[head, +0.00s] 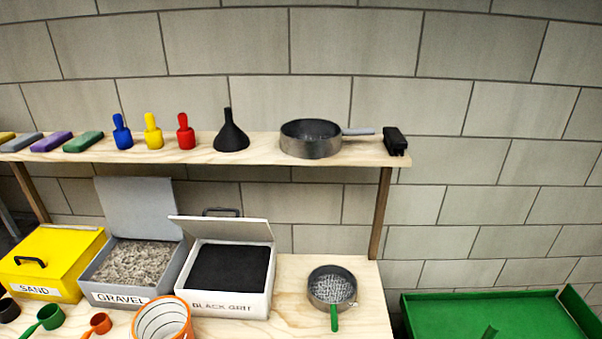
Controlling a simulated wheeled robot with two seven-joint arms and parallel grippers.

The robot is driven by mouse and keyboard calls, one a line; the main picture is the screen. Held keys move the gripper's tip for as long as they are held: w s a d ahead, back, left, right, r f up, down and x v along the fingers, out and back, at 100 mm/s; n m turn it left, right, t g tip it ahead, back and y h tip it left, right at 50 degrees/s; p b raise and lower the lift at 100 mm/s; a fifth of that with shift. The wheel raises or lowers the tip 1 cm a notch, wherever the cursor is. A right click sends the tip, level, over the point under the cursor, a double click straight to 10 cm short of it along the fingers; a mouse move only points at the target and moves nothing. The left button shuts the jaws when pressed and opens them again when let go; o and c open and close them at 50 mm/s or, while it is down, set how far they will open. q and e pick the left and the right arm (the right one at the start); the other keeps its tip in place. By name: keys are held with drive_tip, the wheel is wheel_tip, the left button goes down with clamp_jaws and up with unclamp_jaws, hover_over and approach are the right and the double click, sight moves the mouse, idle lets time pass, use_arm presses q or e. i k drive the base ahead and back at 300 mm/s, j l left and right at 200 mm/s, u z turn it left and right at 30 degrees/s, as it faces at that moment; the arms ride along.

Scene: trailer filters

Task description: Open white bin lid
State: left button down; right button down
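The white bin (228,304) labelled BLACK GRIT stands on the lower wooden shelf, in the middle of the head view. Its white lid (224,230) is raised at the back, and the dark handle (221,211) shows above the lid's upper edge. The bin's opening is uncovered, and black grit (228,267) is visible inside. Neither gripper is in view, and nothing is seen touching the lid.
A grey GRAVEL bin (122,295) with its lid raised stands left of the white bin. A shut yellow SAND bin (62,262) is further left. An orange-rimmed container (162,318) stands in front. A sieve (331,287) is right, with bare shelf around it.

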sight(243, 230)
drive_tip(key=l+u, duration=0.1)
drive_tip(key=l, duration=1.9)
